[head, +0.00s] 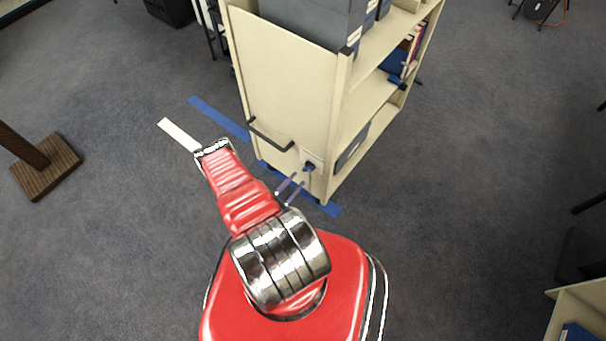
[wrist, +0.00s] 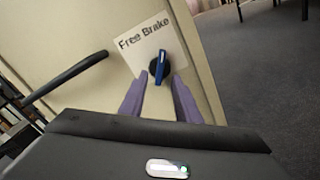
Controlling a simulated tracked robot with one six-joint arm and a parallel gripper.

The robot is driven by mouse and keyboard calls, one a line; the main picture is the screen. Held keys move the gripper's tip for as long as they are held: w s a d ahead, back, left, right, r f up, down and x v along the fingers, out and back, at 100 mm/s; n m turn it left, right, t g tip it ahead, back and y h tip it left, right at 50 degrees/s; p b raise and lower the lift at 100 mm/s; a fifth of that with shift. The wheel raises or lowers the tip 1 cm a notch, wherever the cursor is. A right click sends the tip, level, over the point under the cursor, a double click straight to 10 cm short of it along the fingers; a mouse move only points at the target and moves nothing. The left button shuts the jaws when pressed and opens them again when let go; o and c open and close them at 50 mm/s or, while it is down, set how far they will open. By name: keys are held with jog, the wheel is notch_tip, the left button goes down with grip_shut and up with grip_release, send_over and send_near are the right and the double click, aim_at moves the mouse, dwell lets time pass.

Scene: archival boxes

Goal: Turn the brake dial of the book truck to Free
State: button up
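The book truck (head: 290,80) is a cream shelf cart. Low on its end panel is a white label (wrist: 147,44) reading "Free Brake", tilted in the wrist view. Below the words sits the brake dial (wrist: 160,68), a blue bar handle on a round black base. The bar points nearly straight up in the wrist picture, toward the "Brake" side. The dial also shows small in the head view (head: 309,167). My gripper (wrist: 159,80) is open, its two purple fingers apart, with the dial between and just beyond the tips. Contact cannot be told.
A dark push handle (wrist: 68,76) sticks out of the panel left of the dial. Blue tape (head: 218,118) and a white strip (head: 178,135) lie on the carpet. A wooden post base (head: 45,168) stands at left, and a cream shelf corner (head: 575,310) at lower right.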

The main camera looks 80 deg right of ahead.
aim_at(306, 170)
jog(key=shift+x, duration=2.7)
jog(key=shift+c, duration=0.6)
grip_shut()
jog(key=shift+a, duration=0.15)
